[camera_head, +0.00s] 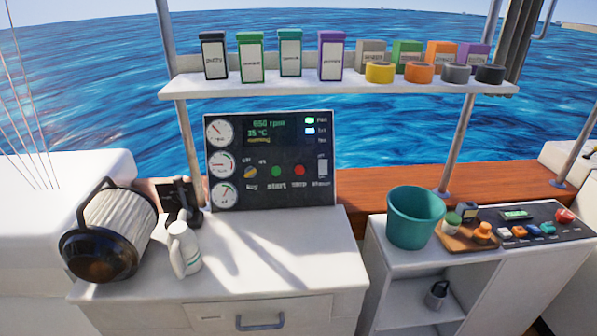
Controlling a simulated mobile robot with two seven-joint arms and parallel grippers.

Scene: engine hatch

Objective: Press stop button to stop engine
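The engine panel (270,130) is a dark board standing upright at the back of the white left cabinet. The red stop button (299,170) sits on its lower right part, to the right of the green start button (276,171) and the yellow key switch (250,172). Its display (268,124) shows 650 rpm in green with a yellow line of text below. Round gauges line the panel's left side. Nothing covers the stop button. Neither of my grippers shows in the head view.
A white jug-like bottle (184,249), a dark lever unit (180,201) and a pleated drum with a black end (105,232) stand left of the panel. A shelf (340,86) with boxes and tape rolls hangs above. A teal bucket (414,218) stands right. The cabinet top before the panel is clear.

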